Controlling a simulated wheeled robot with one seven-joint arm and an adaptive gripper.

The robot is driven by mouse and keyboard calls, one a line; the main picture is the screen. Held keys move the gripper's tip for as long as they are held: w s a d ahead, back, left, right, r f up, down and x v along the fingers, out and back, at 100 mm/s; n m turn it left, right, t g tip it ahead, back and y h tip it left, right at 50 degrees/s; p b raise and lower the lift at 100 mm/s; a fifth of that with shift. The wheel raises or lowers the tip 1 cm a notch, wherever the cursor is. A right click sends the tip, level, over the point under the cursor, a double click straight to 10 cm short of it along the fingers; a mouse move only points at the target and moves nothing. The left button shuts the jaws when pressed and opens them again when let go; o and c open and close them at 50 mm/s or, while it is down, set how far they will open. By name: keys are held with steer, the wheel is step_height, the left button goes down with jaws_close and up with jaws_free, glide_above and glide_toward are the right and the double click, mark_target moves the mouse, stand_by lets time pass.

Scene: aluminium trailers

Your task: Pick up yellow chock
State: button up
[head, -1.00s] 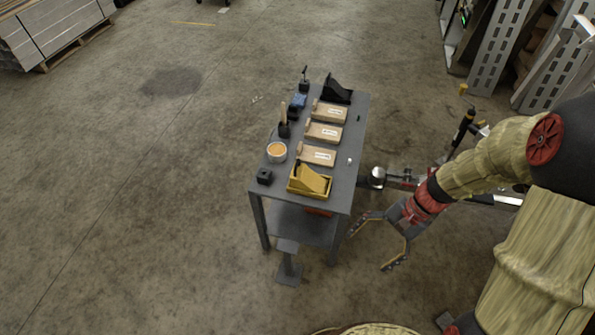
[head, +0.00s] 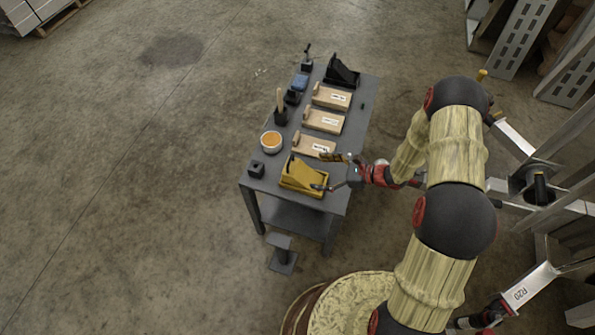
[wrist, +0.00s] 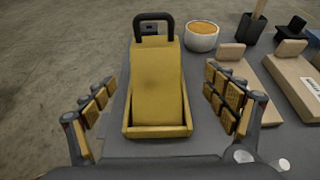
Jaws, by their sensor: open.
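The yellow chock (head: 304,174) is a wedge in a shallow yellow tray (head: 310,190) at the near end of the grey table. In the wrist view the chock (wrist: 158,80) is centred, with a black handle at its far end, and the tray's rim (wrist: 158,131) shows around its base. My gripper (head: 328,172) is at the chock's right side in the head view. In the wrist view my gripper (wrist: 158,105) is open, one padded finger on each side of the chock with gaps between. I see no contact.
Wooden blocks with labels (head: 314,145) lie in a row behind the chock. A white bowl with orange contents (head: 271,142), a small black block (head: 256,169) and a black wedge (head: 342,72) also stand on the table. Metal trailer parts (head: 510,190) are at right.

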mark_target(302, 171)
steer(key=shift+a+f, duration=0.1)
steer(key=shift+a, duration=0.35)
steer(key=b+x, duration=0.2)
steer(key=x, duration=0.4)
steer(key=shift+a, duration=0.45)
steer(key=c, duration=0.4)
steer(key=c, duration=1.4)
